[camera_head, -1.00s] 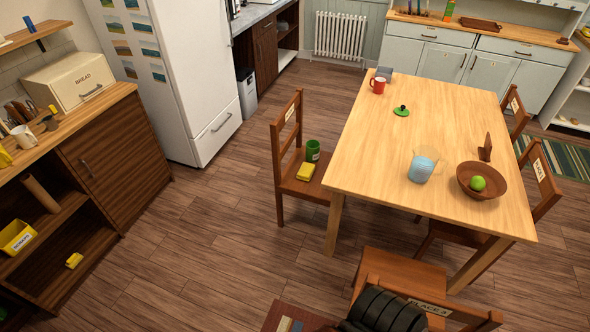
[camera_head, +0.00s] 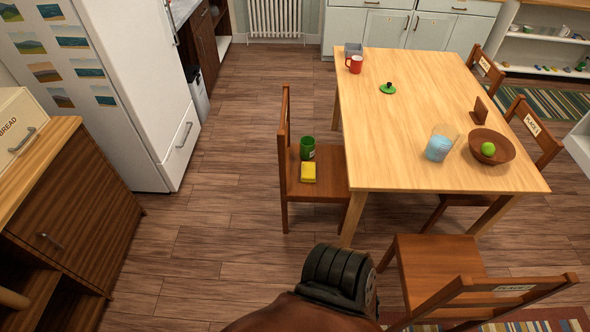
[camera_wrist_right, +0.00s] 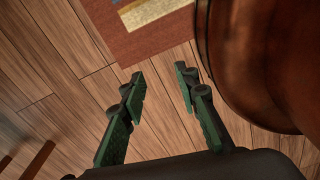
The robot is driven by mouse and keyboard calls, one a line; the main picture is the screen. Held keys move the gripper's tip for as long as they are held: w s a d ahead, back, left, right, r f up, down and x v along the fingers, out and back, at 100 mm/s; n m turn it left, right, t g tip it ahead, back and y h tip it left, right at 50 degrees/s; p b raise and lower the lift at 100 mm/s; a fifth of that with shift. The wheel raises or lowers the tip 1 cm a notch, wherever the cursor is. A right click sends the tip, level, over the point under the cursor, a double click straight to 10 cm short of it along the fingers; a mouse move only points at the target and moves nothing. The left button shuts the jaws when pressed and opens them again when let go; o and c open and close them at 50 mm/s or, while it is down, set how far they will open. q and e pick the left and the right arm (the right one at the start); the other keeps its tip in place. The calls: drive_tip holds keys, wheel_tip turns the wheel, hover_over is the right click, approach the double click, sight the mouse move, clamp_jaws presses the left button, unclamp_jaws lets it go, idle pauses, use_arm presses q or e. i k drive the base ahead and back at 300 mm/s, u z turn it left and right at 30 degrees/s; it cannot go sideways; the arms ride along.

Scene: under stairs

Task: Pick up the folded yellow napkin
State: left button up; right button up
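The folded yellow napkin (camera_head: 308,172) lies on the seat of the wooden chair (camera_head: 327,184) at the left side of the table in the head view. It is just in front of a green cup (camera_head: 307,148) on the same seat. My right gripper (camera_wrist_right: 160,82) shows in the right wrist view, with its two green fingers apart and nothing between them. It hangs over the wooden floor near a patterned rug (camera_wrist_right: 135,32), away from the napkin. My left gripper is in neither current view.
The wooden table (camera_head: 415,120) carries a red mug (camera_head: 354,64), a glass of blue liquid (camera_head: 438,148) and a brown bowl (camera_head: 492,147). Another chair (camera_head: 435,270) stands at the front right. The floor (camera_head: 225,210) left of the napkin's chair is clear.

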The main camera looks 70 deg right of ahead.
sight(308, 170)
drive_tip(key=z, duration=1.1)
drive_tip(key=i, duration=1.15)
drive_tip(key=z, duration=1.4)
